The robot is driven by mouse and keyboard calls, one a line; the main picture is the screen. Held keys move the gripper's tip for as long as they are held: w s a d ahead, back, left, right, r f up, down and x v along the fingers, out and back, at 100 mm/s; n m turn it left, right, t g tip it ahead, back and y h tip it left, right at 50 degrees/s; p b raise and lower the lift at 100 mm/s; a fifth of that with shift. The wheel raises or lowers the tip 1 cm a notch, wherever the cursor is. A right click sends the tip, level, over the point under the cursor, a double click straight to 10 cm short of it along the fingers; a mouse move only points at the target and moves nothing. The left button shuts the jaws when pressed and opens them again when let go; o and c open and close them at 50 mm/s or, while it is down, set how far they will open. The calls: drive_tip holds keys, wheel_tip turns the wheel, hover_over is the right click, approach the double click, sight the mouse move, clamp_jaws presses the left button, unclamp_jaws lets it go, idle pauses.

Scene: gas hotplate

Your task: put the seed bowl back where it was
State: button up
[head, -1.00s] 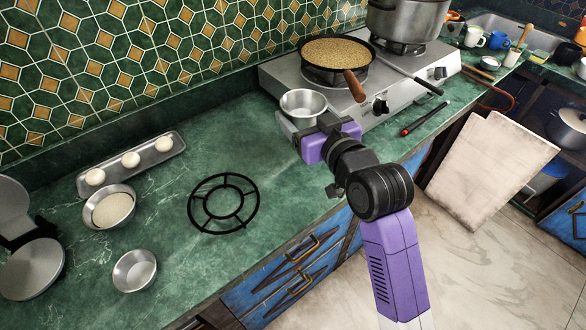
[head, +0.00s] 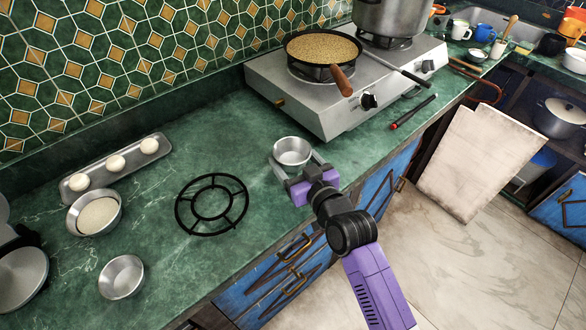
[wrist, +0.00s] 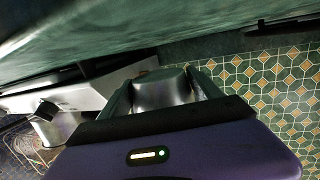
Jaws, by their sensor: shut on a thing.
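A small steel bowl (head: 292,151), which I take to be the seed bowl, is between the fingers of my gripper (head: 292,168). It looks upright and empty in the head view. My gripper is shut on its sides. The bowl (wrist: 162,90) also shows between the fingers in the wrist view. It is over the green counter, right of the black ring trivet (head: 212,204) and in front of the stove. I cannot tell whether its base touches the counter. Tan seeds or grain (head: 323,47) fill the frying pan on the stove.
A steel bowl of pale powder or grain (head: 95,214), an empty steel bowl (head: 121,277) and a tray with three white balls (head: 115,166) stand at left. The gas stove (head: 330,105) is behind my gripper. A red-and-black stick (head: 413,112) lies at right. Counter between trivet and stove is clear.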

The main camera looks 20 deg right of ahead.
sight(292, 174)
drive_tip(key=shift+f, duration=1.9)
drive_tip(key=shift+b, duration=0.3)
drive_tip(key=shift+f+b, duration=0.3)
drive_tip(key=o, duration=1.4)
drive_tip(key=shift+a, duration=0.1)
drive_tip(key=shift+r+p, duration=0.2)
drive_tip(key=shift+p, duration=0.15)
drive_tip(key=s, duration=0.4)
drive_tip(key=s+r, duration=0.1)
drive_tip(key=s, duration=0.3)
drive_tip(key=s+d+r, duration=0.1)
drive_tip(key=s, duration=0.3)
drive_tip(key=shift+b, duration=0.4)
